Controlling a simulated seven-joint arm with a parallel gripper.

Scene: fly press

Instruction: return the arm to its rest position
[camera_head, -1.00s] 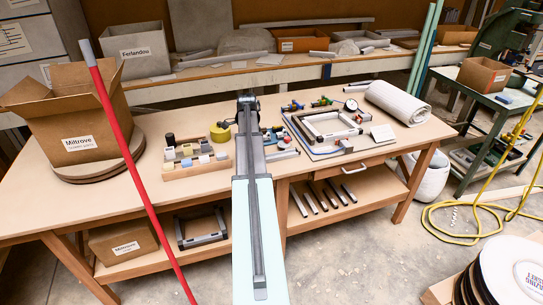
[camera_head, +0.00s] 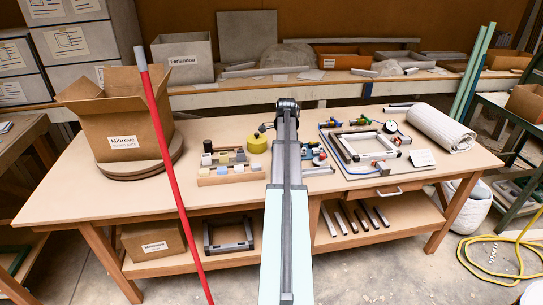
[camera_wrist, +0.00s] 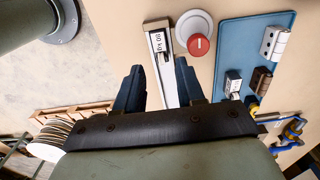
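My arm (camera_head: 287,190) reaches forward over the workbench in the head view, its far joint above the bench's middle. The gripper itself is not clear there. In the wrist view my gripper (camera_wrist: 159,88) shows two dark fingers spread apart with nothing held between them. A pale strip labelled "80 kg" (camera_wrist: 161,62) lies beyond the gap. A red knob on a white disc (camera_wrist: 199,45) is just right of it, apart from the fingers. No fly press is clearly recognisable.
The workbench (camera_head: 75,190) holds a Miltrove box (camera_head: 122,138), a block tray (camera_head: 230,176), a yellow roll (camera_head: 257,145), a frame on a board (camera_head: 367,146) and a rolled cloth (camera_head: 441,128). A red pole (camera_head: 172,165) stands in front at left. A blue panel (camera_wrist: 236,62) shows in the wrist view.

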